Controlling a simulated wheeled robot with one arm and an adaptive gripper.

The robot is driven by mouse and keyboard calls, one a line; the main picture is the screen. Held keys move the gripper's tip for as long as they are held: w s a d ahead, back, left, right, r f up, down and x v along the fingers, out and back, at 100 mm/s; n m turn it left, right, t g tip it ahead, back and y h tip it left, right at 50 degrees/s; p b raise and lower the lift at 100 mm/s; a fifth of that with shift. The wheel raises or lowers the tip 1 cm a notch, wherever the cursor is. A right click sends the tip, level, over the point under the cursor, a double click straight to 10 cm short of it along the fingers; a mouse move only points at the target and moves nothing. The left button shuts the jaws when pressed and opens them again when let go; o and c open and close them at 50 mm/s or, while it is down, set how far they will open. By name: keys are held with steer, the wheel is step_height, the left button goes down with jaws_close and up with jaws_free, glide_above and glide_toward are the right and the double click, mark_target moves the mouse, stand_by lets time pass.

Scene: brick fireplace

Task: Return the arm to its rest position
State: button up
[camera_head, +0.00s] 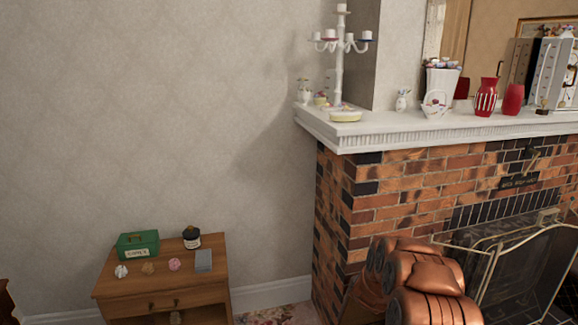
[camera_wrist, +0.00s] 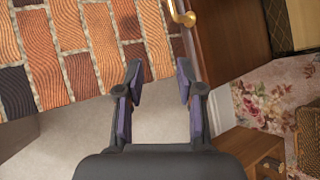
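My gripper (camera_wrist: 160,82) shows in the wrist view with its two dark fingers spread apart and nothing between them. Pale plain wall or floor shows behind the gap, and brickwork lies beyond the fingertips. In the head view, copper-coloured rounded links of my arm show at the lower right, in front of the brick fireplace (camera_head: 400,190). The gripper itself cannot be made out in the head view.
A wooden nightstand (camera_head: 205,287) at lower left holds a green box (camera_head: 138,245), a dark jar (camera_head: 191,238) and small items. The white mantel (camera_head: 400,128) carries a candelabra (camera_head: 339,60) and red vases (camera_head: 486,97). A fire screen (camera_head: 525,275) stands at right.

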steer(key=s+a+r+m+g+y+p, duration=0.1)
steer(key=s+a+r+m+g+y, duration=0.25)
steer(key=s+a+r, duration=0.55)
steer(key=s+a+r+m+g+y, duration=0.2)
steer(key=s+a+r+y, duration=0.2)
steer(key=s+a+r, duration=0.45)
steer(key=s+d+r+m+g, duration=0.1)
steer(key=s+m+g, duration=0.1)
steer(key=s, duration=1.2)
steer(key=s+d+r+m+g+h+p, duration=0.1)
steer(key=s+r+m+g, duration=0.1)
steer(key=s, duration=1.2)
steer(key=s+d+r+m+g, duration=0.1)
steer(key=s+r+m+g, duration=0.1)
steer(key=s, duration=1.2)
steer(key=shift+d+m+g+h, duration=0.15)
steer(key=shift+m+g+h, duration=0.2)
steer(key=shift+m+g, duration=0.6)
steer(key=shift+s, duration=0.1)
